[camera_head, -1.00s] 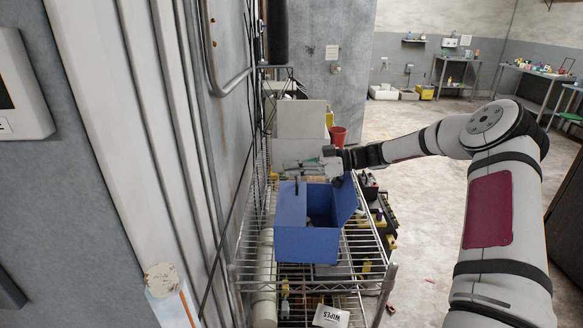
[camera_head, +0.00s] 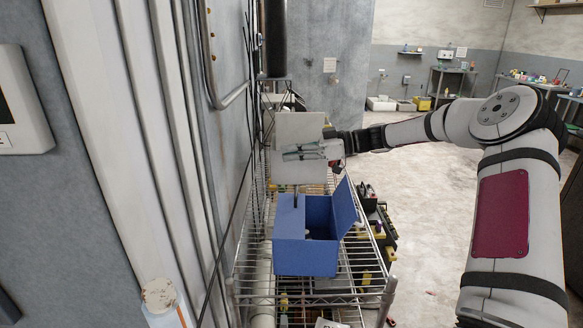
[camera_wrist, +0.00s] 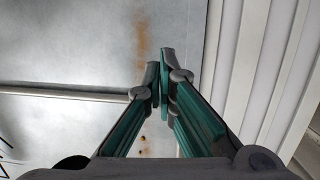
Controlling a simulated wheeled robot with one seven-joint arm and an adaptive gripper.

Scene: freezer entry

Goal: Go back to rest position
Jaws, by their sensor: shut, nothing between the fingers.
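My gripper (camera_head: 291,153) is at the end of my arm, which reaches in from the right in the head view. It hangs above the wire shelf, just above and behind the open blue box (camera_head: 305,256). In the wrist view the green-padded fingers (camera_wrist: 161,72) come together at their tips with nothing between them. The gripper points left toward the grey metal wall (camera_wrist: 75,50), apart from the box.
The wire shelf rack (camera_head: 372,299) stands along the wall at left. A light grey panel (camera_head: 300,124) stands behind my gripper. Black and yellow items (camera_head: 383,238) sit right of the rack. Open floor (camera_head: 430,200) lies to the right, with tables at the far back.

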